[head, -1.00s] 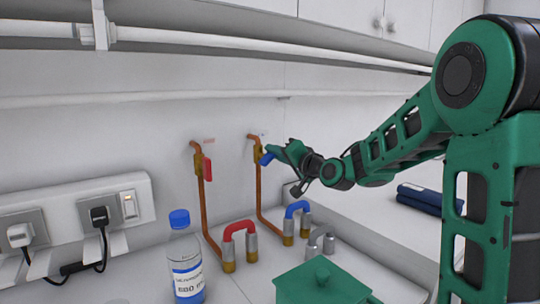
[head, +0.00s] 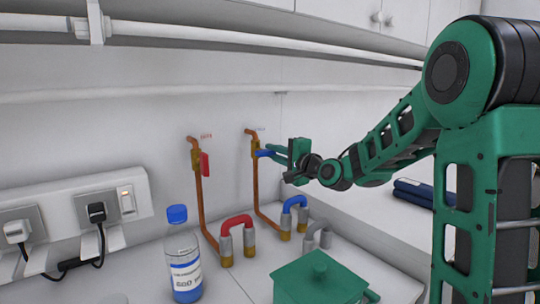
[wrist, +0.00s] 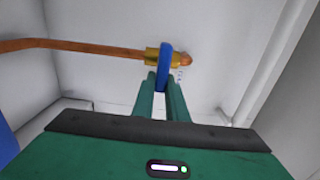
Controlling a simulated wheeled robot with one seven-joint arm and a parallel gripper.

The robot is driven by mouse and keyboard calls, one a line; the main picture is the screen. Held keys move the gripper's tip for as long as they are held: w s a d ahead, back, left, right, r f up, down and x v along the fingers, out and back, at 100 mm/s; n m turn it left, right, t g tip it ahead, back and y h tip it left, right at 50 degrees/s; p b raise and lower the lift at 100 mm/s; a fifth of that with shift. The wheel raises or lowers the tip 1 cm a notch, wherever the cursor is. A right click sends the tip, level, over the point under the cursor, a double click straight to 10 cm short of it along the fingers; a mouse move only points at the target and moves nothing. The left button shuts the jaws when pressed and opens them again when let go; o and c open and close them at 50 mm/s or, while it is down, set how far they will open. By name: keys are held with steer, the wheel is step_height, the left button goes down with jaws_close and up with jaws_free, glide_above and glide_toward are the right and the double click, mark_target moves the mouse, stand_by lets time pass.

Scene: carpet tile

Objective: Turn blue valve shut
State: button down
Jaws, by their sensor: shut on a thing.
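The blue valve handle (head: 265,153) sits on a brass valve body on the right-hand copper pipe (head: 257,190) at the back wall. It sticks out about level, crosswise to the upright pipe. My gripper (head: 275,153) reaches in from the right and is shut on the handle. In the wrist view the blue handle (wrist: 164,66) lies between my two green fingers and crosses the copper pipe (wrist: 95,46). The brass valve body (wrist: 153,55) shows behind it. The fingertips partly cover the handle's outer end.
A red valve handle (head: 204,163) hangs along the left pipe. Red (head: 236,222) and blue (head: 294,203) pipe bends, a bottle (head: 186,270) and a green lidded box (head: 318,280) stand below. A socket strip (head: 135,200) is at left; folded dark cloth (head: 415,193) lies at right.

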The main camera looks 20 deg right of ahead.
steer(key=shift+d+f, duration=0.25)
steer(key=shift+f, duration=0.1)
steer(key=c, duration=1.8)
jaws_free()
steer(key=shift+o, duration=0.2)
steer(key=shift+a+r, duration=0.1)
steer(key=shift+r, duration=0.05)
steer(key=v, duration=1)
steer(key=shift+s, duration=0.35)
